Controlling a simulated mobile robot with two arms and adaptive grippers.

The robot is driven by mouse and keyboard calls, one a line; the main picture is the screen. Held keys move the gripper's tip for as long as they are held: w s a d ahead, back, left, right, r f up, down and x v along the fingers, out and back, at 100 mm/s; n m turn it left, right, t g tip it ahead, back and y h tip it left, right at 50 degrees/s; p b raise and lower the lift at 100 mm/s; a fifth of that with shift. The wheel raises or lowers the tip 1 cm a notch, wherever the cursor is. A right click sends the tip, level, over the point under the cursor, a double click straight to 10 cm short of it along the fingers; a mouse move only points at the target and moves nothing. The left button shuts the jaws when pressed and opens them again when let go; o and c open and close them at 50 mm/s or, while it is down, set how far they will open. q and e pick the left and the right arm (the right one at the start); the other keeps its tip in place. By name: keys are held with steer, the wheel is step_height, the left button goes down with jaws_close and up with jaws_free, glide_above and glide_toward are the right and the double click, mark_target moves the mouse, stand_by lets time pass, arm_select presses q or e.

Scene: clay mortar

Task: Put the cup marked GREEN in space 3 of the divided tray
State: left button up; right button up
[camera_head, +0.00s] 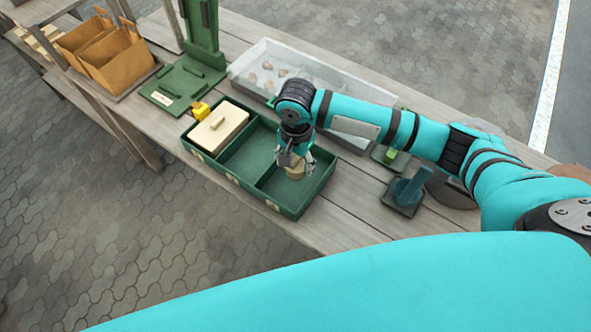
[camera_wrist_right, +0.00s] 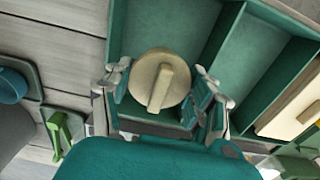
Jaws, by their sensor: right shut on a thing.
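The divided tray (camera_head: 237,180) is dark green and stands on the wooden table, its compartments in a row. Its left compartment holds a cream slab with a ridge handle (camera_head: 218,127); the middle one is empty. My right gripper (camera_head: 295,163) reaches down into the right compartment and is shut on a round cream cup (camera_head: 295,173). In the right wrist view the cup (camera_wrist_right: 150,78) shows a bar-like ridge on top, between the fingers (camera_wrist_right: 160,88). Whether it touches the tray floor, I cannot tell. No GREEN mark is readable, nor are the tray's small front labels. My left gripper is out of view.
A white bin (camera_head: 243,62) with brownish lumps stands behind the tray. A yellow item (camera_head: 200,110) sits at its back left edge, near a green stand (camera_head: 170,88). Right of it are small pads with a green piece (camera_head: 390,155) and a teal piece (camera_head: 410,187).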

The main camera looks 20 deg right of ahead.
mark_target(296, 172)
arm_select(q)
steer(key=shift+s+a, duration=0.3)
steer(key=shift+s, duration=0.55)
arm_select(e)
steer(key=shift+f, duration=2.3)
steer(key=shift+a+f, duration=0.1)
steer(key=o, duration=1.1)
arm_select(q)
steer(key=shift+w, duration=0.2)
arm_select(e)
steer(key=shift+o, duration=0.2)
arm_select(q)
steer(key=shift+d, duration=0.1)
arm_select(e)
step_height(296, 172, up, 12)
steer(key=shift+r, duration=0.15)
